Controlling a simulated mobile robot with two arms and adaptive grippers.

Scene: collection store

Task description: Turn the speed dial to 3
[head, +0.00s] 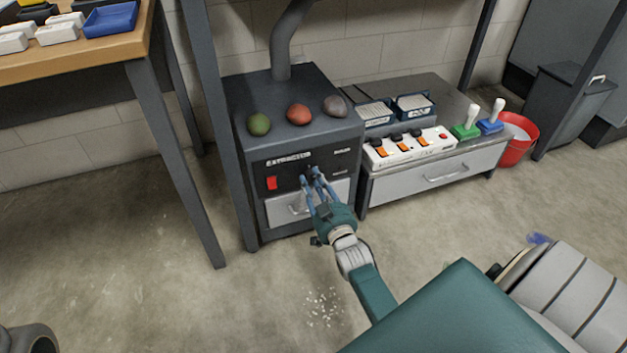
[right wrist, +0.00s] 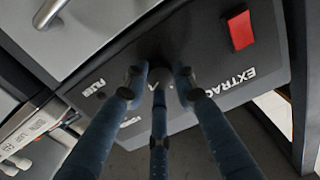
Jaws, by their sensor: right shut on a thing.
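The extractor (head: 262,160) is a dark grey box with a front panel lettered "EXTRACTOR". The speed dial (head: 310,170) is a small dark knob on that panel, right of a red switch (head: 272,183). My right gripper (head: 314,181) reaches up to the panel from the front, and its fingers are shut around the dial. In the right wrist view the fingers (right wrist: 160,82) close in on the dial, which they mostly hide. The dial's pointer and numbers cannot be read. My left gripper is in neither view.
Three egg-shaped stones, green (head: 259,123), red (head: 299,114) and grey (head: 335,105), rest on the extractor's top. A drawer (head: 285,207) lies below the panel. A low cabinet (head: 420,182) with a switched power strip (head: 408,147) stands at the right.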

